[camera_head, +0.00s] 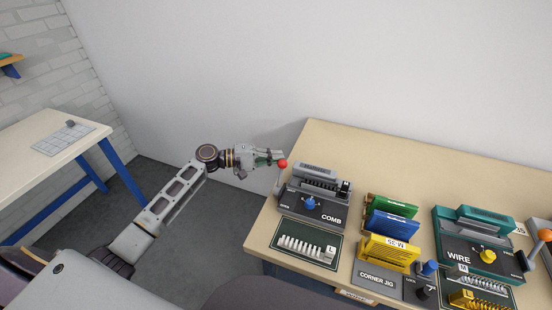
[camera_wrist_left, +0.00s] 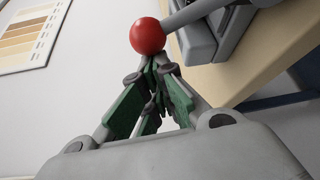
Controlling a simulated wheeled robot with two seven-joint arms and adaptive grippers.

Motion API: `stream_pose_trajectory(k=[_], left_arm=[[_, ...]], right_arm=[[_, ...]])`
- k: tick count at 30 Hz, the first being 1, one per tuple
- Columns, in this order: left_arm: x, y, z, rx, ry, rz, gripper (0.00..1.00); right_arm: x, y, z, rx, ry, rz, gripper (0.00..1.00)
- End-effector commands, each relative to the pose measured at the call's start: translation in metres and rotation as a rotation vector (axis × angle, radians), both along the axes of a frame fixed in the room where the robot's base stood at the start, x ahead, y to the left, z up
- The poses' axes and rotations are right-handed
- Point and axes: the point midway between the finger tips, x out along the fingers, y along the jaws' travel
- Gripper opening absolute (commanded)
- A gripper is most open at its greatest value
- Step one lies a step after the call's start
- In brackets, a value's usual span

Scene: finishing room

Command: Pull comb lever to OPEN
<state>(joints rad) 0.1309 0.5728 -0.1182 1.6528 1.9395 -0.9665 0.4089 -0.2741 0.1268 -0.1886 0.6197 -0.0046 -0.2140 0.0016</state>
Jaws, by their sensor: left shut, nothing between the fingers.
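The grey comb machine (camera_head: 316,198), marked COMB, stands at the left end of the bench. Its lever on the left side rises to a red ball knob (camera_head: 283,164). In the left wrist view the red knob (camera_wrist_left: 148,36) sits right at the fingertips, with the grey lever rod (camera_wrist_left: 193,12) running off to the upper right. My left gripper (camera_head: 276,157) is shut and empty, its tips at the knob; I cannot tell whether they touch it. In the left wrist view the green-padded fingers of my left gripper (camera_wrist_left: 155,62) converge just below the knob. My right gripper is not in view.
The bench (camera_head: 400,150) also holds green, blue and yellow jig pieces (camera_head: 390,225), a green wire machine (camera_head: 475,235) and a mat with a white comb (camera_head: 307,246). A second table (camera_head: 85,150) stands at the far left. Open floor lies between the tables.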

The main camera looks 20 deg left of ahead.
Motion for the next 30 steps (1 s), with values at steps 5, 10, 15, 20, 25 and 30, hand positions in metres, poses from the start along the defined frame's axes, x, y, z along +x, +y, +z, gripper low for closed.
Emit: stream_pose_trajectory(k=[5, 10, 15, 20, 25, 30], left_arm=[[-0.001, 0.0, 0.001, -0.001, -0.012, 0.0, 0.0], [-0.001, 0.0, 0.001, -0.002, -0.022, 0.0, 0.0], [-0.002, 0.0, 0.002, -0.002, -0.034, 0.0, 0.0], [-0.003, 0.0, 0.002, -0.002, -0.05, 0.0, 0.0], [-0.005, 0.0, 0.004, -0.004, -0.078, -0.001, 0.0], [-0.007, 0.0, 0.005, -0.005, -0.115, 0.0, 0.0]], right_arm=[[-0.001, -0.001, -0.002, -0.001, -0.001, 0.0, 0.4], [-0.002, 0.001, -0.005, 0.001, -0.001, 0.0, 0.4], [-0.002, 0.003, -0.007, 0.004, -0.002, 0.001, 0.4], [-0.002, 0.006, -0.011, 0.007, -0.003, 0.001, 0.4], [-0.003, 0.011, -0.017, 0.013, -0.001, 0.0, 0.4], [0.001, 0.008, -0.025, 0.007, 0.003, -0.002, 0.4]])
